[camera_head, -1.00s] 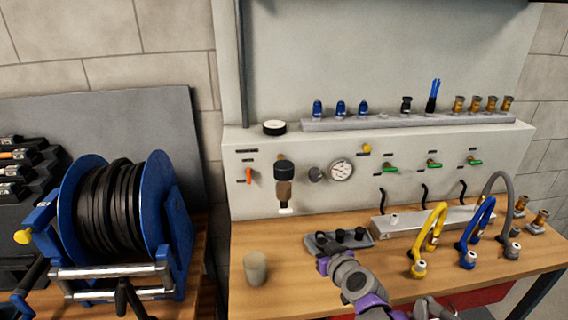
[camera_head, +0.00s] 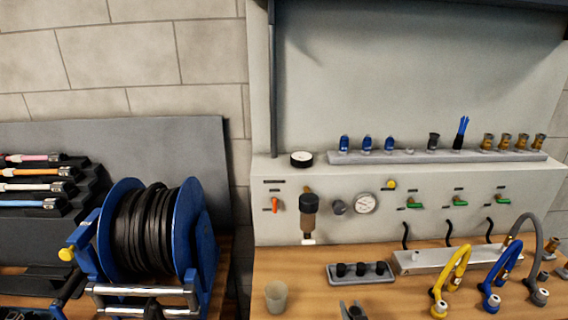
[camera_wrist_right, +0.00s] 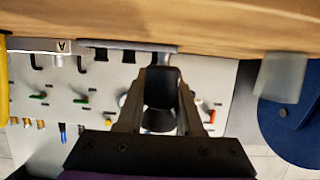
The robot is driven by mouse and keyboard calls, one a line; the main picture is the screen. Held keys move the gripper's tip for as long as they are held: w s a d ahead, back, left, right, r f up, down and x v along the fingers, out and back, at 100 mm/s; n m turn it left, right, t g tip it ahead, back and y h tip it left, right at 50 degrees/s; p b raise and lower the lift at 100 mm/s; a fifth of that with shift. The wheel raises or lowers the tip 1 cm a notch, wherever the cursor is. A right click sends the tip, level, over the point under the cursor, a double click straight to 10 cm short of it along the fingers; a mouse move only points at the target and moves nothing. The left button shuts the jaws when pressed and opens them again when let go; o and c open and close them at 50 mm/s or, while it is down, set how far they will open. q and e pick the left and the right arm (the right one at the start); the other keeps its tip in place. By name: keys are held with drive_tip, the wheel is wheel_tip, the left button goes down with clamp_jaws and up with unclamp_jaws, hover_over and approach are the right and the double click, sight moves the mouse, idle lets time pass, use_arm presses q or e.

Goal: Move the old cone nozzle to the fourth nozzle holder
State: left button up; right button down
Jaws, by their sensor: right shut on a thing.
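My right gripper (camera_head: 352,308) shows at the bottom edge of the head view, in front of the small grey tray. In the right wrist view its fingers (camera_wrist_right: 160,100) are shut on a dark, roughly cylindrical thing (camera_wrist_right: 162,88). This may be the old cone nozzle; its tip and full shape are hidden. The nozzle rail (camera_head: 440,157) on the ledge bears, from the left, three blue nozzles (camera_head: 367,144), a small grey fitting (camera_head: 410,150) at the fourth place, a black nozzle (camera_head: 433,141), a blue brush (camera_head: 461,133) and several brass nozzles (camera_head: 505,142). My left gripper is out of view.
A grey tray (camera_head: 336,277) with three black pieces lies on the bench (camera_head: 320,300). A beige cup (camera_head: 276,296) stands left of it. Yellow, blue and grey curved hoses (camera_head: 498,275) rise at the right. A blue hose reel (camera_head: 125,235) stands at the left.

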drive_tip(key=shift+a, duration=0.1)
idle(0.4)
drive_tip(key=a+r+n+g+y, duration=0.1)
drive_tip(key=a+r+n+y, duration=0.3)
drive_tip(key=a, duration=0.5)
wheel_tip(320, 180, up, 3)
drive_tip(key=shift+a+f+n+y, duration=0.1)
drive_tip(key=shift+a+n+y, duration=0.25)
drive_tip(key=shift+y, duration=0.35)
drive_tip(key=d+f+m+h, duration=0.1)
drive_tip(key=d+f, duration=0.1)
drive_tip(key=d+f+m+h, duration=0.1)
drive_tip(key=d+f+h, duration=0.1)
drive_tip(key=d, duration=0.1)
drive_tip(key=d+f+m+t+h, duration=0.1)
drive_tip(key=d+f, duration=0.1)
drive_tip(key=d, duration=0.1)
drive_tip(key=shift+w+m, duration=0.15)
drive_tip(key=shift+m, duration=0.2)
drive_tip(key=shift+d+f+m+h, duration=0.25)
drive_tip(key=shift+d+h, duration=0.1)
drive_tip(key=shift+d, duration=0.15)
drive_tip(key=shift+d+f+m+h, duration=0.15)
drive_tip(key=shift+d+m+h, duration=0.1)
drive_tip(key=shift+d+h, duration=0.15)
drive_tip(key=shift+a+r, duration=0.1)
